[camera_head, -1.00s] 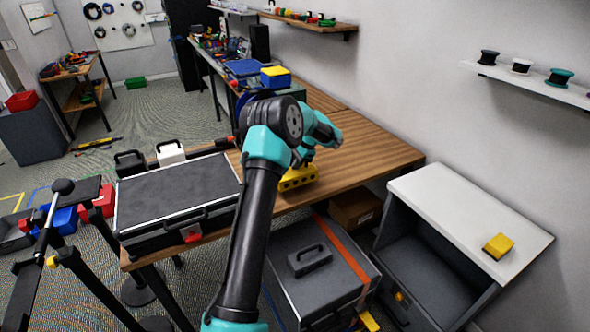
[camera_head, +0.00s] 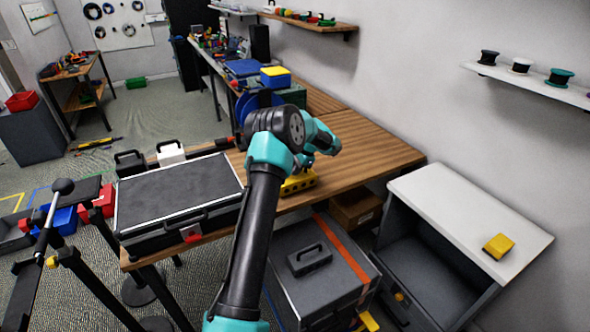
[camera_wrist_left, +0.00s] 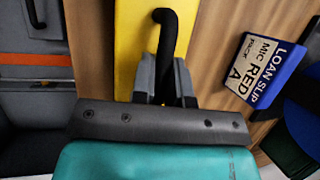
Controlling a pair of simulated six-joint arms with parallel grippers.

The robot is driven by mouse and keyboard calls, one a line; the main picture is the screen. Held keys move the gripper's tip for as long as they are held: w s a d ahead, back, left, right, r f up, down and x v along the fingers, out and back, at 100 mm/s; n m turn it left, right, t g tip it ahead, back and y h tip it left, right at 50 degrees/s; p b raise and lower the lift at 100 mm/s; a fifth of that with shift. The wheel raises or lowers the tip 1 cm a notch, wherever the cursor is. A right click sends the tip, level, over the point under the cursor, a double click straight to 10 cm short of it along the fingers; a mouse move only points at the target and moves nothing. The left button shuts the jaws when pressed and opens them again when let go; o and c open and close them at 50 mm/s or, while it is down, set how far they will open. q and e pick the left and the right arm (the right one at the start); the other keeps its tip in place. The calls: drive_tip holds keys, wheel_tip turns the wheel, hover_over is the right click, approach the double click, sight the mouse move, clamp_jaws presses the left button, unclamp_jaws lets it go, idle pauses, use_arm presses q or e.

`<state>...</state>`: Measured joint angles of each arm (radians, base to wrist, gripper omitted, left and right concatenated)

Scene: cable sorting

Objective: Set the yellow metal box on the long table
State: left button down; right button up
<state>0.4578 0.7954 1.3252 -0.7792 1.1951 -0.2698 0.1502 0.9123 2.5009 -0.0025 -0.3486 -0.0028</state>
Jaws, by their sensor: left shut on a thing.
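The yellow metal box (camera_head: 297,184) is at the front part of the long wooden table (camera_head: 372,155), right of the black case. Holes show along its side. My left gripper (camera_head: 304,163) is above it, and my arm hides part of the box. In the left wrist view the box (camera_wrist_left: 127,45) has a black handle (camera_wrist_left: 168,45), and my left gripper (camera_wrist_left: 166,88) is shut on that handle. I cannot tell whether the box's underside touches the tabletop. My right gripper is not in view.
A black case (camera_head: 180,195) lies left of the box. A grey toolbox (camera_head: 318,275) and an open grey cabinet (camera_head: 470,215) stand in front. The tabletop right of the box is clear.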

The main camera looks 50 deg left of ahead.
use_arm(q)
drive_tip(key=c, duration=1.6)
unclamp_jaws()
drive_tip(key=shift+f, duration=0.15)
drive_tip(key=o, duration=0.5)
drive_tip(key=v, duration=1.2)
drive_tip(key=shift+d, duration=0.1)
